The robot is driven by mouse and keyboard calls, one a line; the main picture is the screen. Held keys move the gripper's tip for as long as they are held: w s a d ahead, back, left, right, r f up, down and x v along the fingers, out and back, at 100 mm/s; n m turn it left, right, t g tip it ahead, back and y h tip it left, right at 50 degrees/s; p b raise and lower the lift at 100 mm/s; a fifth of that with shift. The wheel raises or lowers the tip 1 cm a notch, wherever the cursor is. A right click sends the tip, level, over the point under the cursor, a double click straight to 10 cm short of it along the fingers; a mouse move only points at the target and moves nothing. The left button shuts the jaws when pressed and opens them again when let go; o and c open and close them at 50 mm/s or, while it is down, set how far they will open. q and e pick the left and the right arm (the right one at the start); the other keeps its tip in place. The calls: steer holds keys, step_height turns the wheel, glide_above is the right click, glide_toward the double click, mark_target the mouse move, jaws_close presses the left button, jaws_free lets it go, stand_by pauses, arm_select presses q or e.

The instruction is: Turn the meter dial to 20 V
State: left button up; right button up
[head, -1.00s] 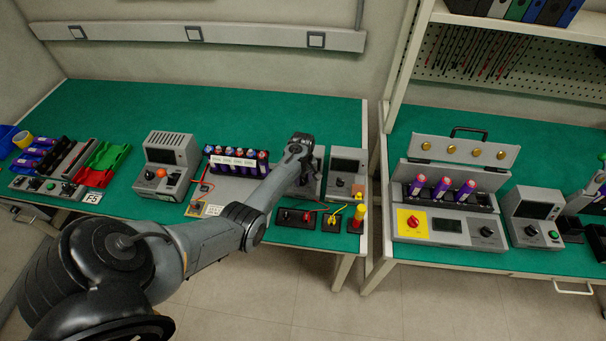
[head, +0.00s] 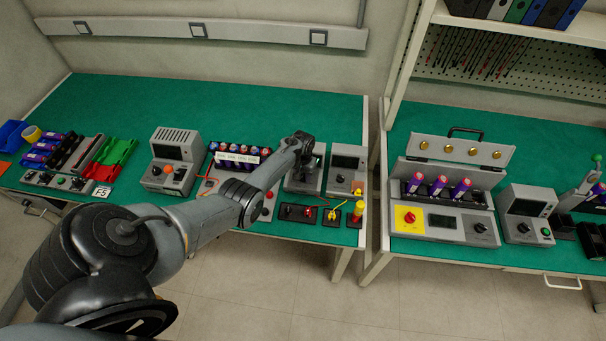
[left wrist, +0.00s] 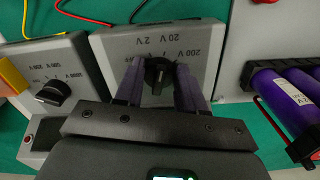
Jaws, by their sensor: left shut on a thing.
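The meter (left wrist: 105,50) is a grey box with a black dial (left wrist: 158,72) on its face. In the left wrist view its labels appear upside down: 2 V, 20 V and 200 V around the dial. My left gripper (left wrist: 156,82) has its two fingers on either side of the dial and is shut on it. The dial's exact setting is hard to read between the fingers. In the head view the meter (head: 300,184) stands near the front of the left bench, partly hidden by my left wrist. My right gripper is not in view.
A second grey meter (left wrist: 45,75) with an A-scale dial stands close beside it. The bench's back area (head: 220,105) is clear.

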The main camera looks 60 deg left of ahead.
mark_target(303, 176)
arm_select(q)
steer(key=shift+m, duration=0.5)
steer(key=o, duration=1)
steer(key=shift+r+p, duration=0.4)
steer(key=shift+r, duration=0.2)
step_height(303, 176, up, 8)
steer(key=p, duration=0.2)
steer(key=shift+f+p, duration=0.15)
steer(key=shift+p, duration=0.2)
steer(key=shift+r, duration=0.95)
steer(key=shift+s, duration=0.15)
